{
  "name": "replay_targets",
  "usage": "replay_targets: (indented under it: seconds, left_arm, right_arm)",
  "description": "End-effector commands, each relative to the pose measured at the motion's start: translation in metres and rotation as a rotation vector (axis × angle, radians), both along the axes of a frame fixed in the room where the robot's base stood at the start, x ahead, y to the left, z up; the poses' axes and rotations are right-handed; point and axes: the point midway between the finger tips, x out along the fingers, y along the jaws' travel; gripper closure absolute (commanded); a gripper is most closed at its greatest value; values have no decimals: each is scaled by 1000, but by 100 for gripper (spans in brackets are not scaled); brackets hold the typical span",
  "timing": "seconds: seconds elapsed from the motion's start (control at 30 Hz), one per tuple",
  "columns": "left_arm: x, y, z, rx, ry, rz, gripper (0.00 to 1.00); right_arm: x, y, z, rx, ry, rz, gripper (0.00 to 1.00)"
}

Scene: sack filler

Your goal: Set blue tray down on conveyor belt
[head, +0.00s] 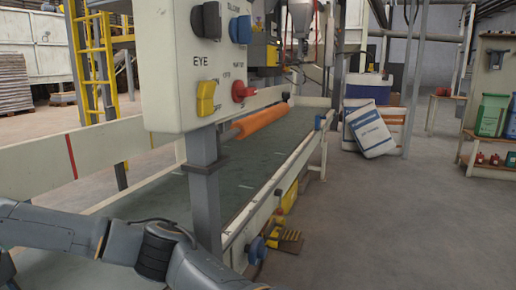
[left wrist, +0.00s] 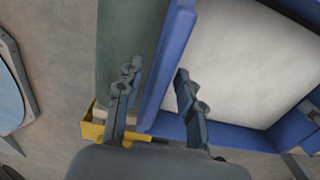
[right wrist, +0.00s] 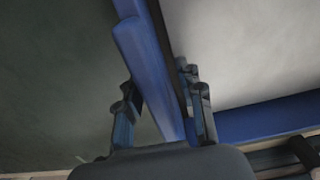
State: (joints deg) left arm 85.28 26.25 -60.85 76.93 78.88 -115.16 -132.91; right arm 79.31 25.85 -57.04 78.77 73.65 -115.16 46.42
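The blue tray (left wrist: 167,66) has blue walls and a pale, flat surface inside. In the left wrist view its wall runs between the fingers of my left gripper (left wrist: 158,75). A strip of green shows between the left finger and the wall, so the gripper looks partly open around it. In the right wrist view my right gripper (right wrist: 158,85) straddles another part of the tray wall (right wrist: 150,75); contact on both sides is unclear. The conveyor belt (head: 255,146) is dark green, and it also shows beside the tray (left wrist: 125,40). The tray and both grippers are outside the head view.
A control box (head: 205,70) on a grey post stands at the near side of the belt. An orange roller (head: 260,121) crosses above the belt. Pale side rails (head: 285,165) edge it. Grey floor (head: 380,220) is clear on the right.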

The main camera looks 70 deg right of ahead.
Motion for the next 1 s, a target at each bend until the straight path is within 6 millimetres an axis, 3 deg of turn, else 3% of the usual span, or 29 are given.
replay_targets:
  seconds: [0.17, 0.27, 0.7, 1.0]
  left_arm:
    - [0, 0, 6, 1, -2, 0, 63]
    - [1, 0, 19, 1, -4, 1, 63]
    - [1, 0, 103, 2, -2, 1, 63]
    - [0, 0, 120, 0, 1, 1, 63]
  right_arm:
    - [0, 0, 0, 0, 0, 0, 63]
    - [0, 0, 0, 0, 0, 0, 63]
    - [0, 0, 0, 0, 0, 0, 63]
    - [0, 0, 8, 0, -2, 0, 63]
